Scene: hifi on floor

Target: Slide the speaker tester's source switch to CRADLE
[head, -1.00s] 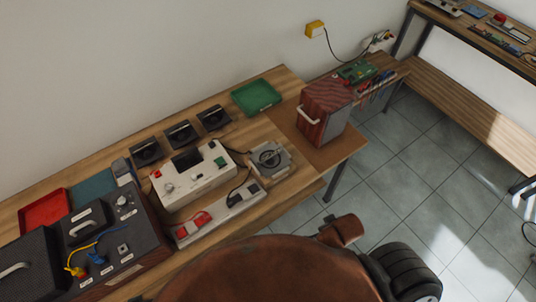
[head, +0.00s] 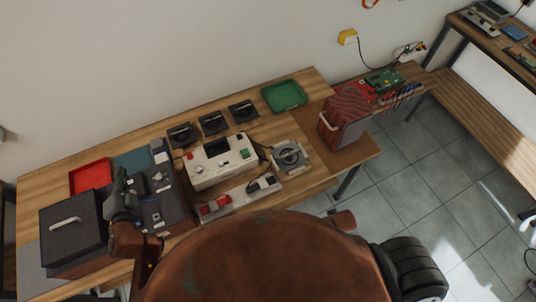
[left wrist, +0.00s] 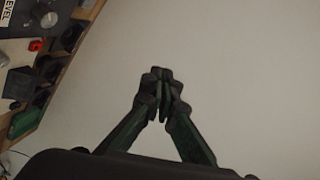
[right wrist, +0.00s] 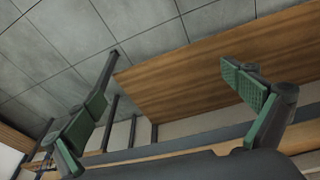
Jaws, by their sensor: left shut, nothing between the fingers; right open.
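A dark panel box with wooden sides (head: 170,205), apparently the speaker tester, stands at the left of the bench, with small controls and pale labels on top. I cannot make out the source switch or read its labels in the head view. My left gripper (head: 122,178) is over the box's left part and hides some of it; whether it touches is unclear. In the left wrist view the left fingers (left wrist: 160,85) are shut and empty against pale wall, with a LEVEL label (left wrist: 14,12) at the top left corner. My right gripper (right wrist: 165,95) is open and empty.
A white instrument (head: 220,165), a power strip with a red switch (head: 237,194) and a round-topped fixture (head: 290,157) stand to the right. Red (head: 90,176) and green trays (head: 284,96) lie along the back.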

